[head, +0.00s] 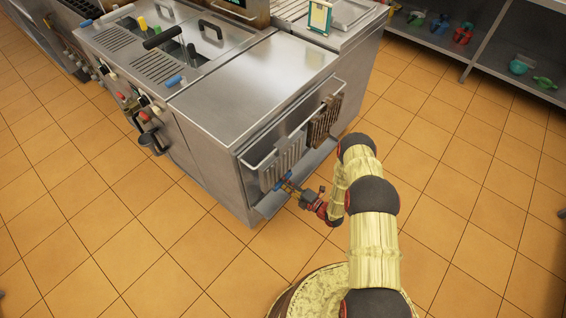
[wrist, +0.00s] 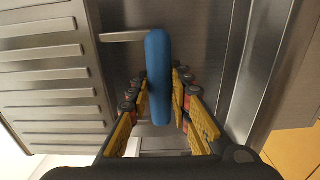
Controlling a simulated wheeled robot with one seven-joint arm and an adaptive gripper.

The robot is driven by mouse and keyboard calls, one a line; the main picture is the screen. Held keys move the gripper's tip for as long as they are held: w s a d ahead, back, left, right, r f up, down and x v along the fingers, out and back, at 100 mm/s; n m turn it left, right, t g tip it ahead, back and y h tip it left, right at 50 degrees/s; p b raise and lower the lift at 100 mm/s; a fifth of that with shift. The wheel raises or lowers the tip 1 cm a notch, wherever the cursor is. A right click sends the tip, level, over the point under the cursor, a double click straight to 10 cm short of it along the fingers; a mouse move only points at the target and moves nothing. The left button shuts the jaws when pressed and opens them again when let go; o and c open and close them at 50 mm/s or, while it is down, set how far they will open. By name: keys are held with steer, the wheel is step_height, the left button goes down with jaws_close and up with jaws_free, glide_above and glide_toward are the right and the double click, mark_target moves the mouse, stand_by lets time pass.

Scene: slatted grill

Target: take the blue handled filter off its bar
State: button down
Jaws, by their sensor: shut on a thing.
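The blue handled filter (head: 283,163) is a grey slatted panel hanging on a metal bar (head: 247,165) at the front of the steel unit. Its blue handle (head: 283,182) sticks out low on the panel. My gripper (head: 290,187) is at the handle. In the wrist view, the slatted panel (wrist: 45,80) fills the left side, and the blue handle (wrist: 158,70) stands between the two yellow-padded fingers of my gripper (wrist: 160,88). The fingers are shut on the handle. The tips are partly behind the handle. The filter's hold on the bar is not visible in the wrist view.
A brown slatted filter (head: 324,120) hangs to the right on the same unit. The steel unit (head: 250,85) has a flat top, and a ledge (head: 272,203) runs below the filters. The tiled floor (head: 180,240) in front is clear. Shelves (head: 505,60) stand at the far right.

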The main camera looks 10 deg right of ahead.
steer(key=shift+r, duration=0.1)
stand_by(0.3)
steer(key=shift+s+d+r+p, duration=0.15)
steer(key=shift+r+p, duration=0.1)
steer(key=shift+r, duration=0.1)
steer(key=shift+s+d+r+p, duration=0.1)
steer(key=shift+r+p, duration=0.1)
steer(key=shift+r, duration=0.15)
steer(key=shift+s+d+r, duration=0.1)
steer(key=shift+s, duration=0.05)
steer(key=shift+s+d+r, duration=0.25)
steer(key=shift+s+d, duration=0.05)
steer(key=shift+s, duration=0.15)
steer(key=shift+s+d, duration=0.1)
stand_by(0.4)
steer(key=v, duration=0.7)
steer(key=shift+s+d, duration=0.2)
steer(key=shift+s, duration=0.1)
stand_by(0.5)
